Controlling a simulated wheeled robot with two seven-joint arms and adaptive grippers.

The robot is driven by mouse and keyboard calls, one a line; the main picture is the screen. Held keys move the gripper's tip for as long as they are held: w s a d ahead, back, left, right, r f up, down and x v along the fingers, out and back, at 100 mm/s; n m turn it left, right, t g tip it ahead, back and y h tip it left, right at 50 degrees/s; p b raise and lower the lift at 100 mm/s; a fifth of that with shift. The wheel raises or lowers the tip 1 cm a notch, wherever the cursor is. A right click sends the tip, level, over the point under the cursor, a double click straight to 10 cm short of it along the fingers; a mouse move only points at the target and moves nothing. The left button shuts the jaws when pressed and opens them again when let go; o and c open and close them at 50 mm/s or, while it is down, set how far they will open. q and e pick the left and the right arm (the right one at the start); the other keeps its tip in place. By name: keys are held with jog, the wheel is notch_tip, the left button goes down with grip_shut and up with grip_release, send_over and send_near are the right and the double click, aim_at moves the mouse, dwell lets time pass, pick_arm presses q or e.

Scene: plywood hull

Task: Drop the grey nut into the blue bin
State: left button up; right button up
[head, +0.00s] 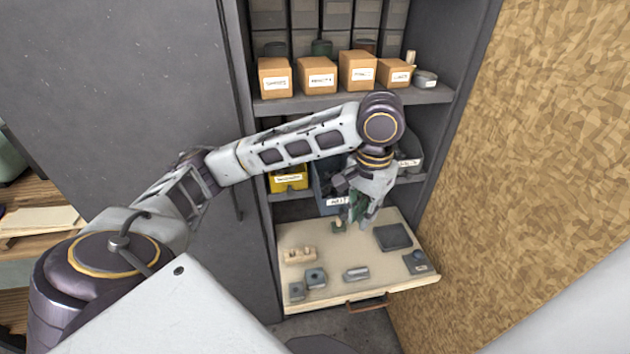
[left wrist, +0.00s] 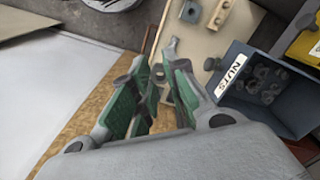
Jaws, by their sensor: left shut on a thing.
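My left gripper (head: 354,214) is over the back of the pulled-out drawer, just in front of the blue bin (head: 328,195). In the left wrist view its green-padded fingers (left wrist: 160,82) are closed on a small grey nut (left wrist: 157,73), which shows between the fingertips. The nut is hidden or too small to tell in the head view. The blue bin (left wrist: 268,98), labelled NUTS, stands to the right of the fingers in the left wrist view, with several grey nuts inside. The nut is outside the bin. My right gripper is not in view.
The drawer (head: 335,290) holds a wooden block (head: 299,255), grey blocks (head: 316,278), a grey cylinder (head: 356,273) and a dark square pad (head: 393,237). A yellow bin (head: 289,179) stands left of the blue bin. A shelf with cardboard boxes (head: 317,76) is above.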

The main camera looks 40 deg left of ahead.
pick_arm(q)
jog(key=shift+s+a+r, duration=0.1)
jog(key=shift+s+a, duration=0.05)
jog(key=shift+a, duration=0.05)
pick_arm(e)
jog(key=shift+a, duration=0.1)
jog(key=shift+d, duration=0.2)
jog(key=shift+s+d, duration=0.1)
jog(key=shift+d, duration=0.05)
pick_arm(q)
jog(key=shift+w+a, duration=0.25)
jog(key=shift+w+a+f+p, duration=0.5)
jog(key=shift+w+a+p, duration=0.1)
jog(key=shift+w+a, duration=1.65)
jog(key=shift+w+a+f+p, duration=0.55)
jog(key=shift+w+a, duration=1.25)
jog(key=shift+a, duration=0.75)
jog(key=shift+w+a+f+p, duration=0.5)
jog(key=shift+w+a+p, duration=0.1)
jog(key=shift+w+a, duration=1.65)
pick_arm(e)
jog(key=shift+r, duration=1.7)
pick_arm(q)
jog(key=shift+s+a+f, duration=0.1)
jog(key=shift+s+a, duration=0.05)
jog(key=shift+s, duration=0.05)
